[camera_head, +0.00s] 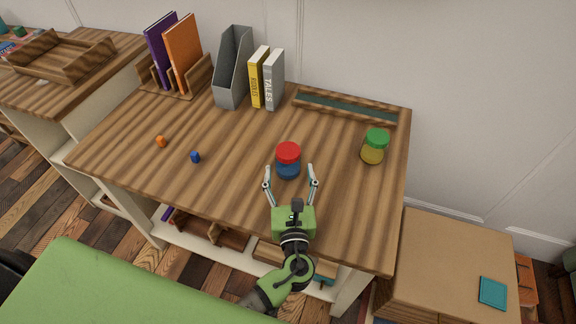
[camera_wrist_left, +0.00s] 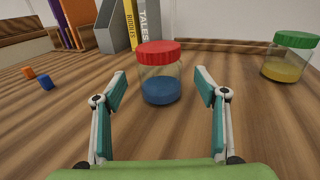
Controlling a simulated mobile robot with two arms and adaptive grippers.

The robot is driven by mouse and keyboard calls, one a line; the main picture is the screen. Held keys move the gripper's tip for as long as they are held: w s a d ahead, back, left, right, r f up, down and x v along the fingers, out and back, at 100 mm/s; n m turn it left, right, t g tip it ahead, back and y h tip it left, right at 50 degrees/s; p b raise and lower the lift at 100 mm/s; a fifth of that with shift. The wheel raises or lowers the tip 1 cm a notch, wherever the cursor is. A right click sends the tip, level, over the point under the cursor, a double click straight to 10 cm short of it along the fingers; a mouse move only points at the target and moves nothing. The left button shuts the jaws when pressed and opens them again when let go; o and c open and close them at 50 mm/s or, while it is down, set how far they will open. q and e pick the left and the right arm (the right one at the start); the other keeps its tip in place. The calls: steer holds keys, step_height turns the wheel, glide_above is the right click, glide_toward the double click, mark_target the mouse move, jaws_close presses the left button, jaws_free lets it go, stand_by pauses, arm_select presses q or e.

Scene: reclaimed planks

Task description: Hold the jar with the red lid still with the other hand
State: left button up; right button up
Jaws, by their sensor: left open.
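The jar with the red lid (camera_head: 288,162) stands upright on the wooden desk (camera_head: 230,150), with blue contents in its lower part. In the left wrist view the same jar (camera_wrist_left: 160,75) stands just beyond and between the fingertips. My left gripper (camera_head: 291,172) is open and empty, its two fingers spread to either side of the jar's near side. In the left wrist view, the open fingers (camera_wrist_left: 160,74) show a gap to the jar on both sides. My right gripper is not in view.
A jar with a green lid (camera_head: 374,146) stands to the right. Small orange (camera_head: 161,141) and blue (camera_head: 195,157) pieces lie to the left. Books (camera_head: 265,78), a grey file holder (camera_head: 233,67) and a long wooden tray (camera_head: 345,106) line the back. The desk around the red-lidded jar is clear.

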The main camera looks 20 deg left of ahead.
mark_target(289, 168)
arm_select(q)
steer(key=b+x, duration=0.1)
steer(key=x, duration=0.4)
steer(key=shift+f, duration=0.2)
steer(key=shift+r, duration=0.1)
steer(key=c, duration=1.3)
steer(key=shift+r, duration=0.1)
